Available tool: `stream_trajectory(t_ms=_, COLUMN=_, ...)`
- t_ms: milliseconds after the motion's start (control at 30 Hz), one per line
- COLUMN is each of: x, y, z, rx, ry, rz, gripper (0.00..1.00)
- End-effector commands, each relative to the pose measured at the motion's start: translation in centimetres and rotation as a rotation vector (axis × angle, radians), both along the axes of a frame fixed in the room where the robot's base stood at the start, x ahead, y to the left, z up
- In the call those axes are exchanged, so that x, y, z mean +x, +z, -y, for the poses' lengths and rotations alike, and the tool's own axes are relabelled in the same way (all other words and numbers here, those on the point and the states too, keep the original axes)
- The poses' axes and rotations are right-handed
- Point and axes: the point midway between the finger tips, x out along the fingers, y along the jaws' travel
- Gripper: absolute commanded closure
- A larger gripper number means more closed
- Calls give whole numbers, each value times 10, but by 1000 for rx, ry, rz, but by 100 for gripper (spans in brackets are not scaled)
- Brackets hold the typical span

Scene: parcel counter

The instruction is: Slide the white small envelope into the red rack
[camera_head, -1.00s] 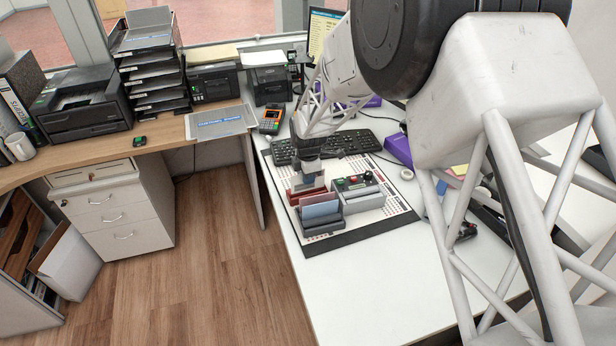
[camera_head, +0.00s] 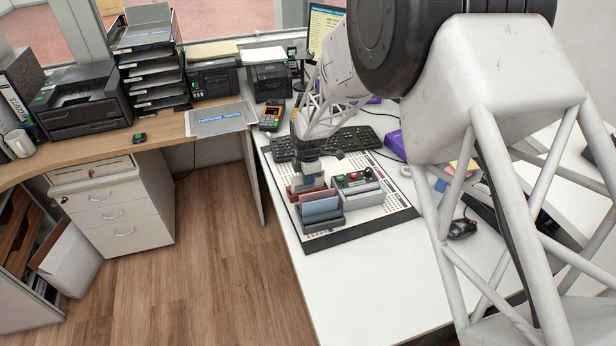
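My gripper (camera_head: 310,177) points down over the red rack (camera_head: 295,194) on the mat. Its fingers are small and partly hidden, so I cannot tell whether they are open or shut. A pale grey-white piece (camera_head: 314,184) shows just under the gripper, at or behind the red rack. It may be the white small envelope, but it is too small to be sure, and whether it is held or inside the rack is unclear. The red rack is partly hidden by a dark grey rack (camera_head: 325,222) in front, which holds a blue envelope (camera_head: 320,207) and a pinkish one behind it.
A grey unit (camera_head: 364,197) with red and green parts on top stands right of the racks. All stand on a dark-edged white mat (camera_head: 392,206). A black keyboard (camera_head: 357,139) lies behind. The white counter (camera_head: 365,290) in front is clear.

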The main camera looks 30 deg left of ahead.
Motion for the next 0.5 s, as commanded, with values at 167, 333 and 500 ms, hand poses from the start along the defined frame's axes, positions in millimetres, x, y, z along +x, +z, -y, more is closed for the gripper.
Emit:
stream_trajectory(t_ms=167, x=0, y=-3, z=0, rx=0, ry=0, rz=0, gripper=100)
stream_trajectory(t_ms=333, x=0, y=-6, z=0, rx=0, ry=0, rz=0, gripper=100)
stream_trajectory(t_ms=500, x=0, y=-9, z=0, rx=0, ry=0, rz=0, gripper=100)
